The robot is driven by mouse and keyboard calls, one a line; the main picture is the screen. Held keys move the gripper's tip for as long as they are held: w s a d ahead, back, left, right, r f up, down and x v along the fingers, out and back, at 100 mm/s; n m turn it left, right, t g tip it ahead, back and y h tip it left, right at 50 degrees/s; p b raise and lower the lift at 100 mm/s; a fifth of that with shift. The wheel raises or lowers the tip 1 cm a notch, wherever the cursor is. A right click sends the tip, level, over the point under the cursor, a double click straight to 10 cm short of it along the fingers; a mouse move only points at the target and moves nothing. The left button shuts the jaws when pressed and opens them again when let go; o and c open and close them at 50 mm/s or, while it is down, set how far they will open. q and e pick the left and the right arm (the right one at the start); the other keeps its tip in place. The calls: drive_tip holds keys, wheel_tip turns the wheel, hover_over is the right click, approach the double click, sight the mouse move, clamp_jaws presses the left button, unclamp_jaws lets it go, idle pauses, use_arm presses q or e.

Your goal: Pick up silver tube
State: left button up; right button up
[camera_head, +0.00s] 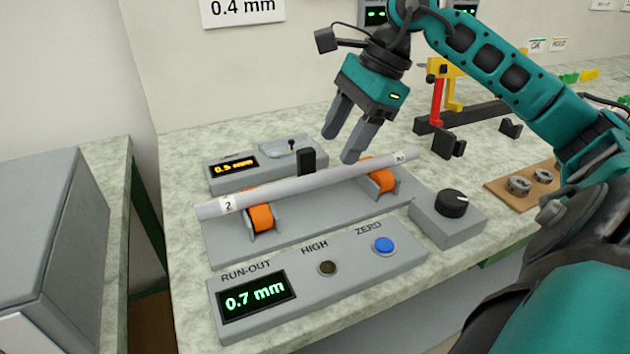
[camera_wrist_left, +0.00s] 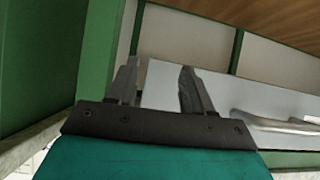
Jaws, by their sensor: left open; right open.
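The silver tube (camera_head: 300,185) lies across the orange rollers of a grey fixture in the head view, tilted up to the right, with white labels at both ends. The left label reads 2. My right gripper (camera_head: 350,146) is open above and behind the tube's right half, its fingers pointing down. No tube is between its fingers as far as I can see; contact with the tube cannot be told. My left gripper (camera_wrist_left: 157,82) shows only in the left wrist view. It is open with nothing between its fingers.
A run-out box (camera_head: 320,279) reading 0.7 mm stands in front of the fixture. A black knob box (camera_head: 447,217) is to the right, beside a wooden holder (camera_head: 525,187). A display box (camera_head: 228,172) and a red-and-yellow stand (camera_head: 439,90) are behind. A grey cabinet (camera_head: 40,240) stands left.

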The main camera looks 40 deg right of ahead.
sight(320, 174)
drive_tip(key=x, duration=0.7)
drive_tip(key=shift+w, duration=0.3)
drive_tip(key=shift+c, duration=0.4)
clamp_jaws()
